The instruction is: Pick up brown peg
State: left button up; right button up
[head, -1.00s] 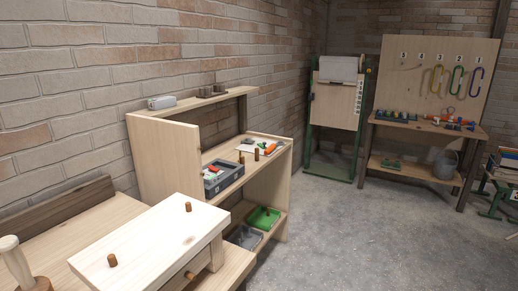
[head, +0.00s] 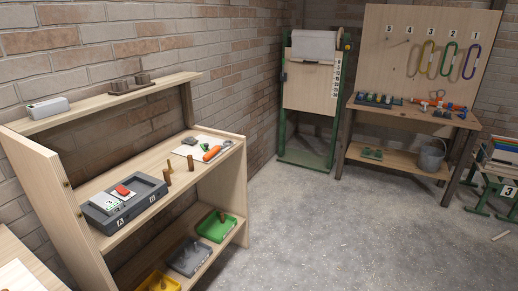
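Two brown pegs stand upright on the middle shelf of the wooden shelf unit (head: 215,147) in the head view. One brown peg (head: 190,163) is toward the back, near a white sheet. The other brown peg (head: 167,177) is closer, beside the grey box. Another small brown peg (head: 222,216) stands in the green tray (head: 216,228) on the lower shelf. A small brown upright piece (head: 163,283) also shows in the yellow tray (head: 158,283). Neither of my grippers is in view.
A grey box (head: 125,209) holding a red item sits on the middle shelf. A grey tray (head: 189,258) is below. A workbench with a pegboard (head: 425,45) stands at the back right.

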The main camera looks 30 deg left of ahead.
aim_at(189, 158)
jog(key=i+u, duration=0.1)
jog(key=i, duration=0.35)
jog(key=i+l+u, duration=0.1)
jog(key=i, duration=0.35)
jog(key=i+l+u, duration=0.1)
jog(key=i, duration=0.35)
jog(key=i+l+u, duration=0.1)
jog(key=i+l, duration=0.15)
jog(key=i, duration=0.2)
